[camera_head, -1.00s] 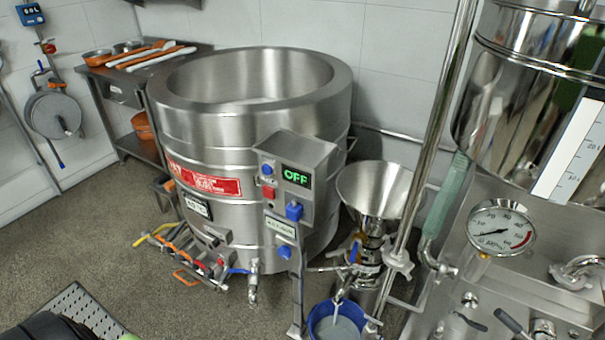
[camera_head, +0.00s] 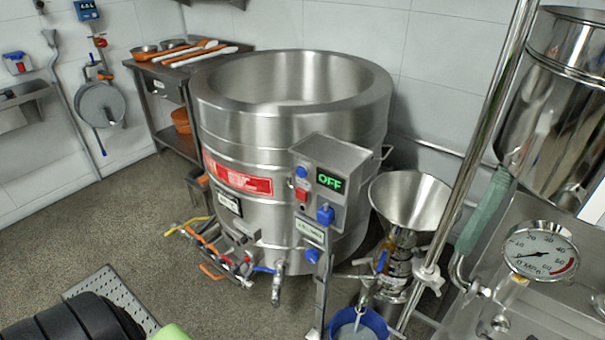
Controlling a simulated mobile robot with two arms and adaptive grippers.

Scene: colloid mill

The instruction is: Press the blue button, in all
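A grey control box (camera_head: 323,184) stands on a post in front of the large steel vat (camera_head: 291,105). Its display (camera_head: 329,182) reads OFF in green. A small round blue button (camera_head: 302,172) sits at the upper left of the box's face, above a red button (camera_head: 301,195). A larger blue knob (camera_head: 325,215) is at the lower right of the box. Another blue round part (camera_head: 312,256) is lower, below a label plate. Neither gripper shows; a black part, likely of mine, is at the bottom left.
A steel funnel (camera_head: 409,203) stands right of the box, with a blue bucket (camera_head: 357,325) below it. A pressure gauge (camera_head: 540,251) and steel tank are at the right. A shelf table (camera_head: 155,85) stands behind left. Floor at the left is open around a perforated plate (camera_head: 105,292).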

